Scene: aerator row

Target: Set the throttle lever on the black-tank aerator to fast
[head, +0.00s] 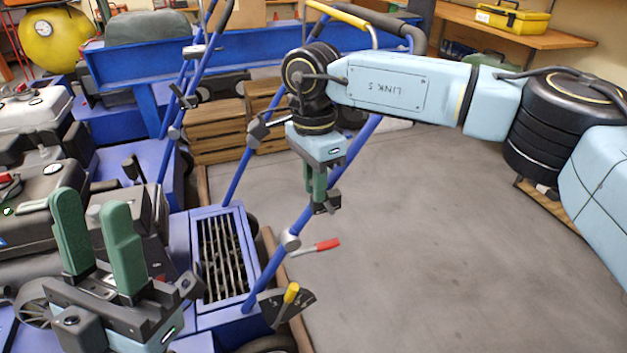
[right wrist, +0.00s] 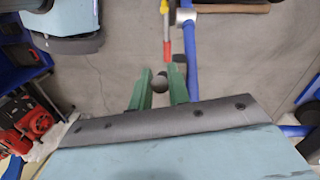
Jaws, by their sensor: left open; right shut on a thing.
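A fan-shaped black plate (head: 290,308) sits low on the nearest blue handlebar, with a yellow-tipped lever (head: 290,293) standing against it; its markings are too small to read. The nearest engine has a dark tank (head: 55,190). My right gripper (head: 320,200) points down above and behind the lever, apart from it. It is shut on a small dark thing that I cannot identify. The right wrist view shows its fingers (right wrist: 160,85) close around something round, with a yellow tip (right wrist: 164,6) beyond. My left gripper (head: 97,205) is open and empty, fingers up, at the lower left.
A red-handled lever (head: 320,246) sticks out from a silver clamp on the same handlebar, between my right gripper and the yellow-tipped lever. A blue grated box (head: 225,258) is left of the bar. More aerators stand behind. Grey floor (head: 430,230) is clear at right.

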